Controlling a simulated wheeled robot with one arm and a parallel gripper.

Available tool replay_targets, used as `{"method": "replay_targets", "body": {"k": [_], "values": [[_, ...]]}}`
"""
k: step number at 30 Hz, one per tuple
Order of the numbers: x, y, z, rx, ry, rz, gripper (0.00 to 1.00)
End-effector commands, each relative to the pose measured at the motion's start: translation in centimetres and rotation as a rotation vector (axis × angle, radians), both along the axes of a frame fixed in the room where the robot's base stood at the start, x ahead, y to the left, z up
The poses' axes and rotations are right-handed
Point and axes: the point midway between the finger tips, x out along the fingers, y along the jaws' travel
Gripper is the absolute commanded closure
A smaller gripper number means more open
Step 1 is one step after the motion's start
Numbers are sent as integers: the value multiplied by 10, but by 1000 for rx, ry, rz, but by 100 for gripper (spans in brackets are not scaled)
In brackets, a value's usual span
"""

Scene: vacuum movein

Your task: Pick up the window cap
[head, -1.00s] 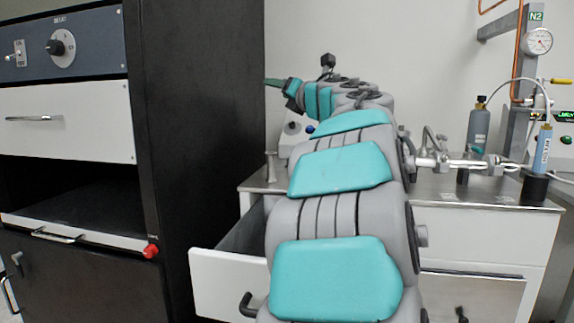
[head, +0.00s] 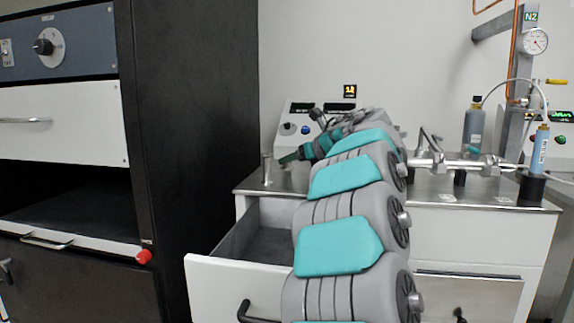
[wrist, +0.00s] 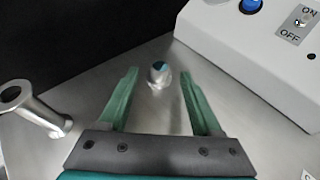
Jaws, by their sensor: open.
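The window cap (wrist: 157,76), as I take it, is a small round metal piece with a dark, partly blue top. In the wrist view it stands on the steel worktop, between and slightly beyond my open green fingers. My gripper (wrist: 159,84) is open and empty, with a gap on each side of the cap and no visible contact. In the head view my gripper (head: 287,158) is low over the left part of the worktop, and I cannot make out the cap there.
A metal post (wrist: 38,108) stands left of my fingers. A white control box (wrist: 262,55) with a blue button and switch stands to the right. A black cabinet (head: 190,130) borders the left. An open drawer (head: 228,285) juts out below the steel worktop (head: 440,193).

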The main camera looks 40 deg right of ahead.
Motion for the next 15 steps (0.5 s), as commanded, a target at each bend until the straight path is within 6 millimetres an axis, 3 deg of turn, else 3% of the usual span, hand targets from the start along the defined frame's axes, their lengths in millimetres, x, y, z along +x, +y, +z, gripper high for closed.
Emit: {"method": "replay_targets", "body": {"k": [6, 12, 15], "values": [[26, -2, -11, 1, 0, 1, 34], [27, -2, -11, 1, -1, 0, 34], [27, -2, -11, 1, -1, 0, 43]]}}
